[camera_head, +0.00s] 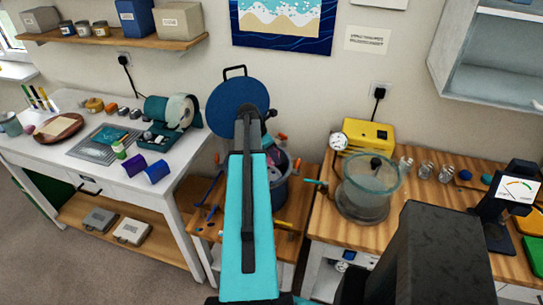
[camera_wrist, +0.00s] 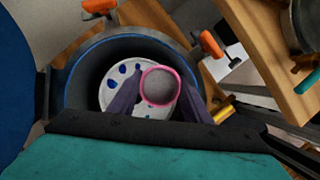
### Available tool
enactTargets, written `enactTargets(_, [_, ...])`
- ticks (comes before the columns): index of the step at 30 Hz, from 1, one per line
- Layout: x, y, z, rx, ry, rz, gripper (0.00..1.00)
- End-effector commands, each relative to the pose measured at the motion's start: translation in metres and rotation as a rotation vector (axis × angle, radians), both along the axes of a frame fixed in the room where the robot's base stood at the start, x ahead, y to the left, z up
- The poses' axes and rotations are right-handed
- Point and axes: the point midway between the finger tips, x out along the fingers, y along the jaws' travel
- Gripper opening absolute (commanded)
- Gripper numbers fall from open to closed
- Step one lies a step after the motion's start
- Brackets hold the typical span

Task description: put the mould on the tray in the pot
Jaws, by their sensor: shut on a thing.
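The mould (camera_wrist: 160,86), a round cup with a pink rim and grey inside, is between the purple fingers of my gripper (camera_wrist: 158,98) in the wrist view. My gripper is shut on it. It is over the open mouth of the dark pot (camera_wrist: 82,72), above a pale plate with blue spots (camera_wrist: 115,92) inside. I cannot tell whether it touches that plate. In the head view the pot (camera_head: 281,190) is partly hidden behind my arm. Its round blue lid (camera_head: 238,105) stands raised at the back.
Orange-handled clamps (camera_wrist: 208,45) ring the pot's rim. A glass chamber (camera_head: 366,185) and a yellow pump (camera_head: 367,137) stand on the right bench.

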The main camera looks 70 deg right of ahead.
Motion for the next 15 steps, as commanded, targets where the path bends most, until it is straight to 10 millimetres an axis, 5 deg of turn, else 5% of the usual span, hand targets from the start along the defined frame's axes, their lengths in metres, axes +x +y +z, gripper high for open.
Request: enactTargets(15, [0.000, 0.000, -0.044, 0.000, 0.000, 0.000, 0.21])
